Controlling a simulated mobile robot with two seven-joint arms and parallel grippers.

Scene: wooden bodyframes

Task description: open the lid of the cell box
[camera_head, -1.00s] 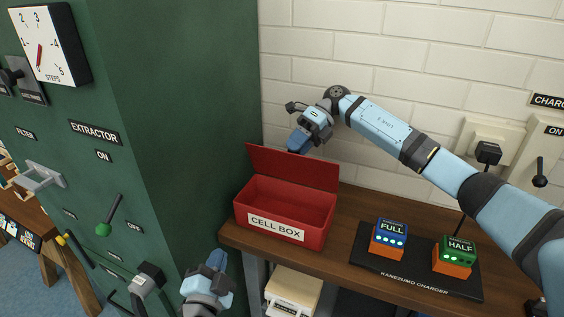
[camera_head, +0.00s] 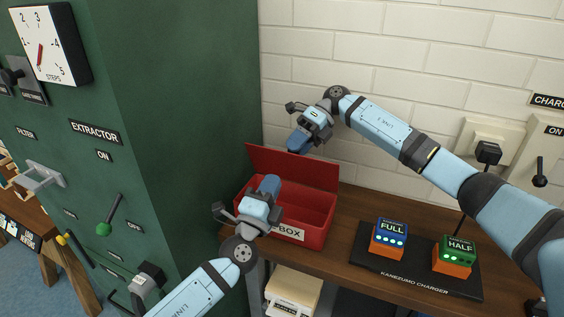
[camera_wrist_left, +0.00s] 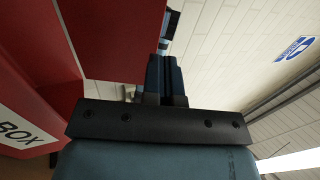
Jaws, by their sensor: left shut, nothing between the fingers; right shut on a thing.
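The red cell box (camera_head: 318,222) stands on the wooden bench beside the green cabinet, its front label partly covered by my left arm. Its lid (camera_head: 325,174) stands up at the back, tilted, and the inside shows open. My right gripper (camera_head: 298,145) is at the lid's top edge and is shut on the lid; its fingertips are partly hidden. My left gripper (camera_head: 270,184) is shut and empty over the box's left part, in front of the lid. In the left wrist view its closed fingers (camera_wrist_left: 165,75) show with red box walls (camera_wrist_left: 110,35) at the left.
A charger (camera_head: 415,270) with a block marked FULL (camera_head: 390,240) and one marked HALF (camera_head: 455,255) sits right of the box. The green extractor cabinet (camera_head: 190,110) stands close on the left. A white tiled wall (camera_head: 420,60) is behind.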

